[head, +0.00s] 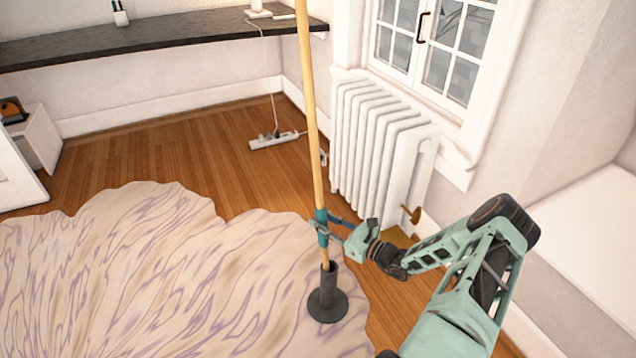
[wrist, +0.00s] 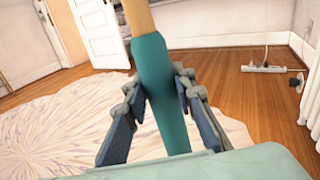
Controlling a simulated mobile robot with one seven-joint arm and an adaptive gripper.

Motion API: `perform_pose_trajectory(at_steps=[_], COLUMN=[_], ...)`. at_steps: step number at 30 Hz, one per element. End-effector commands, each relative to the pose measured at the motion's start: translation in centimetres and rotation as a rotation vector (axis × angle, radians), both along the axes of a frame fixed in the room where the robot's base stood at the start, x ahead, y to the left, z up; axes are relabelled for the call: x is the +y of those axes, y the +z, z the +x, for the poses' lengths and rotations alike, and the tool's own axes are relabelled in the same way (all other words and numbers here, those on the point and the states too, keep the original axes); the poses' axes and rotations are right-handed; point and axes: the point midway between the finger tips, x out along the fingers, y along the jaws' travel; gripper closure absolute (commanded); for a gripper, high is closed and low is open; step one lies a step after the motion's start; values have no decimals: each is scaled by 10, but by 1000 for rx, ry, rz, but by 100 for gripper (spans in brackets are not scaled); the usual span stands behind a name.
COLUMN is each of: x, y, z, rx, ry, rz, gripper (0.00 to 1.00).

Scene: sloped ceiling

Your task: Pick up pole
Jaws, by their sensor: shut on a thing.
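The pole (head: 309,115) is a tall pale wooden shaft with a teal band (head: 321,228) low on it. Its lower end stands nearly upright in a dark round base (head: 327,302), whose foot rests by the rug's right edge. Its top runs out of the head view. My gripper (head: 321,228) reaches in from the right and is shut on the teal band, just above the base. In the wrist view the pole's teal section (wrist: 158,92) lies between the two dark blue fingers. The base is hidden in the wrist view.
A wavy-edged patterned rug (head: 150,260) covers the floor at left. A white radiator (head: 375,150) stands under the window behind the pole. A power strip (head: 273,140) lies on the wooden floor. A dark shelf (head: 160,38) runs along the back wall.

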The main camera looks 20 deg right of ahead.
Motion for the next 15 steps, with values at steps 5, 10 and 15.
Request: perform_pose_trajectory(at_steps=[5,10,15], x=[0,-1,0], y=[6,33,67], z=[1,1,0], rx=[-3,-5,-4], ry=[0,0,0], rz=[1,-1,0], gripper=[100,100,100])
